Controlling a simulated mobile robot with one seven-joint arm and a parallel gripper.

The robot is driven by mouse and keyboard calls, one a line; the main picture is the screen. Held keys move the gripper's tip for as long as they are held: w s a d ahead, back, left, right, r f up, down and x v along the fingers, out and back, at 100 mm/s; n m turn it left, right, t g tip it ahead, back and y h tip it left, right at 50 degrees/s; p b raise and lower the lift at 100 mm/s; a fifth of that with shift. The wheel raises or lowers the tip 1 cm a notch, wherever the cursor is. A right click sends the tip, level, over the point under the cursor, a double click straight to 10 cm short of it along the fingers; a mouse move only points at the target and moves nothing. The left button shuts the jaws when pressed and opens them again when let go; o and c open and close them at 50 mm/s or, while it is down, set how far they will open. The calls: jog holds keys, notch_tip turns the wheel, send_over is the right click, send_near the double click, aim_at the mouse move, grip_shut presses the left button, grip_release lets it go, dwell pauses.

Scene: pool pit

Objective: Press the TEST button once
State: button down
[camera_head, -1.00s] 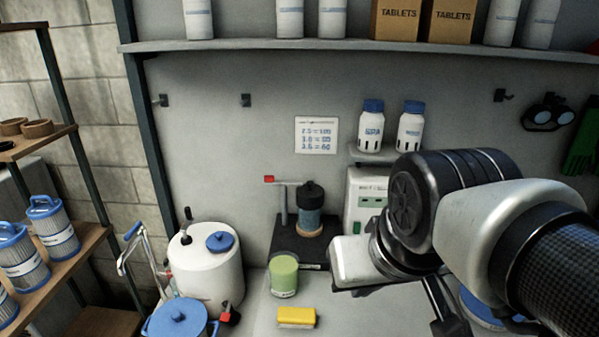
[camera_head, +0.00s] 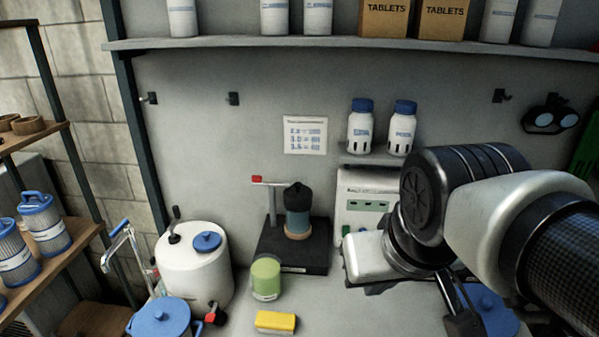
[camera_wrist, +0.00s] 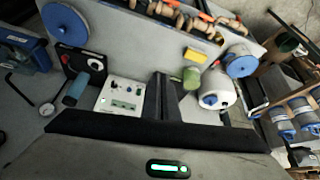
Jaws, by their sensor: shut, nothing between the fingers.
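A white box with a front panel (camera_head: 352,207) stands against the back wall, partly hidden behind my arm in the head view. Its panel, with several small green and dark controls, also shows in the wrist view (camera_wrist: 125,97), left of my gripper (camera_wrist: 160,80). Lettering on the panel is too small to read, so I cannot tell which control is the TEST button. My gripper is shut and empty, its dark fingers pointing toward the worktop beside the panel. No contact with the box shows.
A dark stand with a cylinder (camera_head: 298,222) is left of the box. A green cup (camera_head: 266,279), a yellow sponge (camera_head: 276,321) and a white tank (camera_head: 192,270) are farther left. Two white bottles (camera_head: 361,130) sit on a small shelf above the box.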

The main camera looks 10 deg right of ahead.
jog(key=w+d+f+n+g+h+b, duration=0.2)
jog(key=w+d+f+h+b, duration=0.3)
jog(key=f, duration=0.4)
jog(key=w+d+f+n+g+h+b, duration=0.1)
jog(key=w+d+f+n+h+b, duration=0.1)
jog(key=w+d+f+b, duration=0.55)
jog(key=w+f+n+t+h+b, duration=0.2)
jog(key=w+f+n, duration=0.1)
jog(key=w, duration=0.3)
jog(key=w+a+f+n+t+h+b, duration=0.1)
jog(key=w+f+n+t+b, duration=0.1)
jog(key=w+f, duration=0.3)
jog(key=w+a+f+n+t+h+b, duration=0.1)
jog(key=w+f+n+h+b, duration=0.1)
jog(key=w, duration=0.5)
notch_tip(320, 180, down, 2)
jog(key=shift+a+f+n+t+h, duration=0.15)
jog(key=shift+n+t+h, duration=0.2)
jog(key=shift+n, duration=0.55)
jog(key=shift+w+a+t, duration=0.1)
jog(key=shift+w+t, duration=0.15)
jog(key=w, duration=0.2)
jog(key=w+d+p, duration=0.1)
jog(key=w, duration=0.4)
jog(key=shift+w+d, duration=0.1)
jog(key=shift+d, duration=0.2)
jog(key=shift+w+d, duration=0.1)
jog(key=shift+w, duration=0.55)
